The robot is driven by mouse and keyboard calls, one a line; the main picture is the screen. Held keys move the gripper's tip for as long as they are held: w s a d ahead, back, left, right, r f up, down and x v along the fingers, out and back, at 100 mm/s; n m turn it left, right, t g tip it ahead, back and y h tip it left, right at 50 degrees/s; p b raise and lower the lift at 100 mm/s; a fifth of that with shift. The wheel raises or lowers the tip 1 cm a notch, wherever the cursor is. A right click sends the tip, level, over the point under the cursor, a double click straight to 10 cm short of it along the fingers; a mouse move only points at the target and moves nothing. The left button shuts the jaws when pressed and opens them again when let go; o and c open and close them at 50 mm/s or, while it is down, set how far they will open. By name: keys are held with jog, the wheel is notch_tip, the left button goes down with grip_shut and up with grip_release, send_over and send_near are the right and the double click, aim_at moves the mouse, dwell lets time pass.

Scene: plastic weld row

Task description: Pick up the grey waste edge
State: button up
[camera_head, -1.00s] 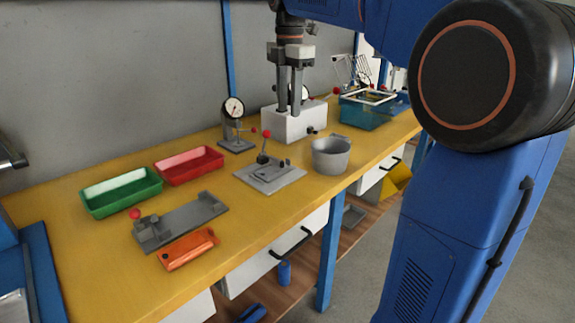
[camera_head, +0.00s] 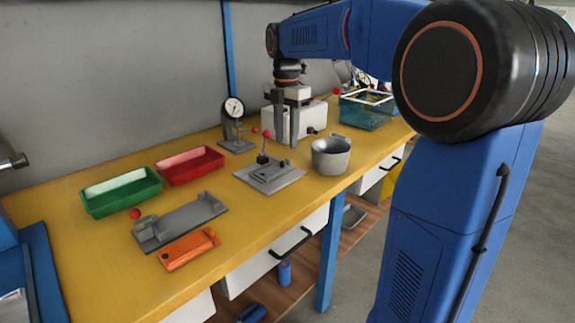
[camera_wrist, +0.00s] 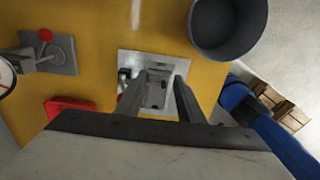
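A light grey plate fixture (camera_head: 270,178) with a red-knobbed lever stands on the yellow bench; it also shows in the wrist view (camera_wrist: 182,70). A small grey piece (camera_wrist: 156,92) lies on its plate, seen between my fingers; I cannot tell for sure whether it is the grey waste edge. My gripper (camera_head: 286,143) is open and empty, pointing down above the fixture. In the wrist view its two fingers (camera_wrist: 160,82) stand apart and cover parts of the fixture.
A grey bucket (camera_head: 331,156) stands close right of the fixture. A dial gauge stand (camera_head: 236,130) is behind left, a white box (camera_head: 312,117) behind. Red (camera_head: 190,165) and green (camera_head: 122,192) trays, a grey fixture (camera_head: 180,222) and an orange part (camera_head: 188,250) lie left.

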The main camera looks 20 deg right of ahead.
aim_at(287, 163)
jog(key=shift+d+f, duration=0.15)
jog(key=shift+f, duration=1.4)
jog(key=shift+d+f, duration=0.15)
jog(key=shift+f, duration=1.4)
grip_shut()
